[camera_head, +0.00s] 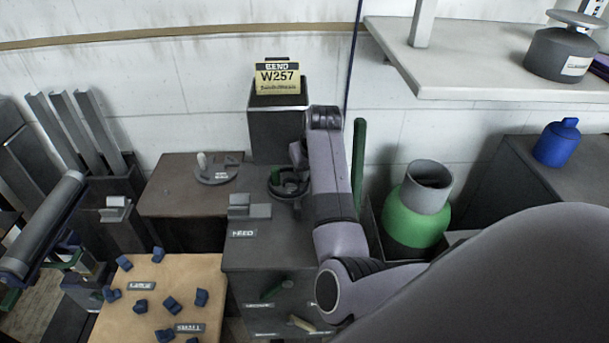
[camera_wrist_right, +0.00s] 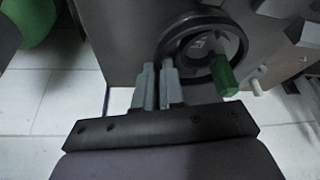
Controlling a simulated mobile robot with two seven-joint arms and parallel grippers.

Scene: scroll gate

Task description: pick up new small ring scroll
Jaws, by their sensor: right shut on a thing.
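A dark round ring (camera_head: 289,186) with a shallow dish inside sits on top of the grey cabinet (camera_head: 262,256), partly hidden by my right arm. The ring shows larger in the right wrist view (camera_wrist_right: 243,48), with a short green block (camera_wrist_right: 224,76) at its lower right edge. My right gripper (camera_wrist_right: 158,72) has its two grey fingers close together at the ring's lower left rim, and seems shut on that rim. In the head view my right fingers are mostly hidden by the wrist. No small ring scroll can be told by a label.
A box with sign W257 (camera_head: 277,78) stands behind the ring. A green upright bar (camera_head: 359,165) and a green pot (camera_head: 417,211) are to the right. A tan board (camera_head: 160,285) with several blue pieces lies lower left. A pale shelf (camera_head: 480,65) overhangs the right.

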